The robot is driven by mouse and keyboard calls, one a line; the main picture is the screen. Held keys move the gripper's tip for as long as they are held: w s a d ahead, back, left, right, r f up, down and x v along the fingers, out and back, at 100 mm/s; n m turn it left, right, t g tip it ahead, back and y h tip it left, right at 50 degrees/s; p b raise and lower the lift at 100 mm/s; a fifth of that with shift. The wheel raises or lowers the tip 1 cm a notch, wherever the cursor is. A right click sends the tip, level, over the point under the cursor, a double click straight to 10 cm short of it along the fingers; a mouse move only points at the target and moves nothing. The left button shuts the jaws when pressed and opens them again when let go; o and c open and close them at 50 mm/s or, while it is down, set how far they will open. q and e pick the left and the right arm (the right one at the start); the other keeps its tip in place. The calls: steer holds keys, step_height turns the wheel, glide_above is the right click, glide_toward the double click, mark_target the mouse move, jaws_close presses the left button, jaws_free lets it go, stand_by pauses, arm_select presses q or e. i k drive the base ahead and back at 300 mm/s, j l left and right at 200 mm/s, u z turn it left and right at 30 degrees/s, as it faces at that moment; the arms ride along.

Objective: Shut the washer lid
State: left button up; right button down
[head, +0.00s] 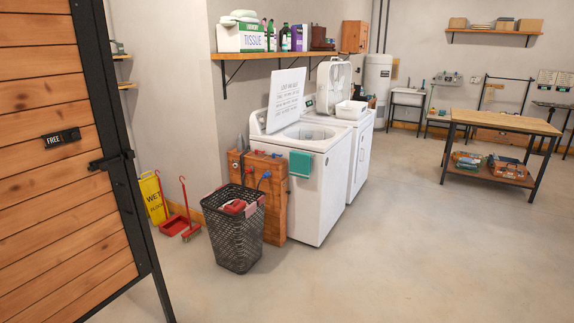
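The white top-loading washer (318,200) stands against the wall near the middle of the head view, with a teal cloth or pad (301,163) on its side. Its lid (286,99) is raised upright at the back left, with printed text on its face. The round tub opening (309,132) is uncovered on top. Neither of my grippers shows in the head view, and the washer is some distance away across the floor.
A wooden door (60,190) stands at the left. A black basket (236,238) and a wooden stand (272,205) are beside the washer's left side. A shelf (255,56) hangs above. A workbench (500,120) is at the right. Concrete floor (400,250) in front is clear.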

mark_target(285, 99)
steer(key=i+l, duration=0.1)
steer(key=i, duration=2.45)
